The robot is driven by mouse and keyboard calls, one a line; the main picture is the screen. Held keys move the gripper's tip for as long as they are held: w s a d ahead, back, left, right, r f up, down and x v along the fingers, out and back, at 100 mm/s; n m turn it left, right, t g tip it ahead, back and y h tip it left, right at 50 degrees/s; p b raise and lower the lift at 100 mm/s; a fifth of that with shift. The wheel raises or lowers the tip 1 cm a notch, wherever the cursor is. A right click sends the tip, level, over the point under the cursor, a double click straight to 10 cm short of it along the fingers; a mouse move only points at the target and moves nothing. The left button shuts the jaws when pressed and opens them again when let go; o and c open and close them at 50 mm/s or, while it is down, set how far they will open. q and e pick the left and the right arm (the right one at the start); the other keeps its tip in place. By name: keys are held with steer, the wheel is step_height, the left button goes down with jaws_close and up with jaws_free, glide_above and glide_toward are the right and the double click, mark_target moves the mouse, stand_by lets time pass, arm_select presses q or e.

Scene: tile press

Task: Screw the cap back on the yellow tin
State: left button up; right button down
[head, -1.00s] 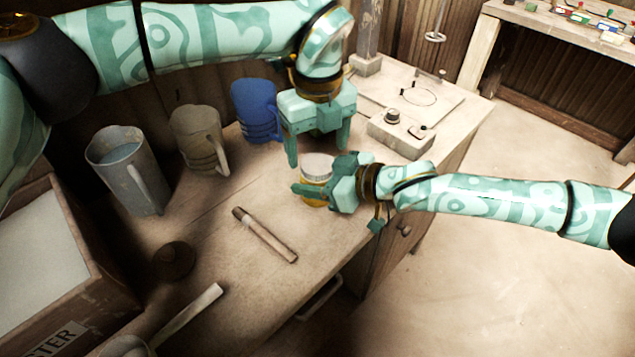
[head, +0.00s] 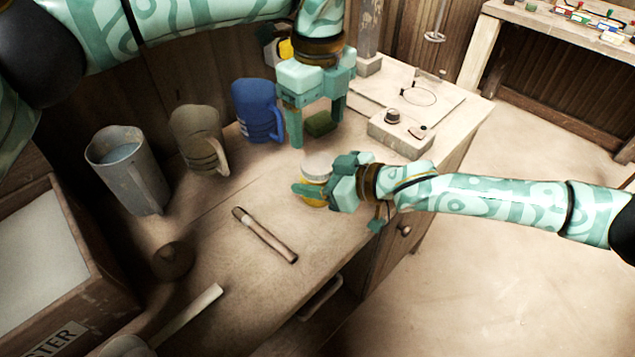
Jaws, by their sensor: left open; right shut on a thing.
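The yellow tin (head: 313,199) stands on the bench, partly hidden by my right gripper. A whitish cap (head: 317,166) sits on top of it; I cannot tell whether it is screwed tight. My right gripper (head: 316,190) comes in from the right and is shut around the tin's side. My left gripper (head: 318,127) points down with its fingers apart, behind and above the tin, clear of the cap. A green block-like thing (head: 320,124) shows between its fingers, apparently on the bench behind.
A blue jug (head: 257,108), a tan jug (head: 198,138) and a grey jug (head: 127,170) stand along the back left. A brush-like stick (head: 265,235) lies in front of the tin. A control box (head: 402,134) is at right.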

mark_target(318, 162)
arm_select(q)
steer(key=shift+f, duration=3.95)
steer(key=c, duration=1)
steer(key=m, duration=0.3)
steer(key=o, duration=1.1)
steer(key=shift+r, duration=2.3)
steer(key=shift+c, duration=0.5)
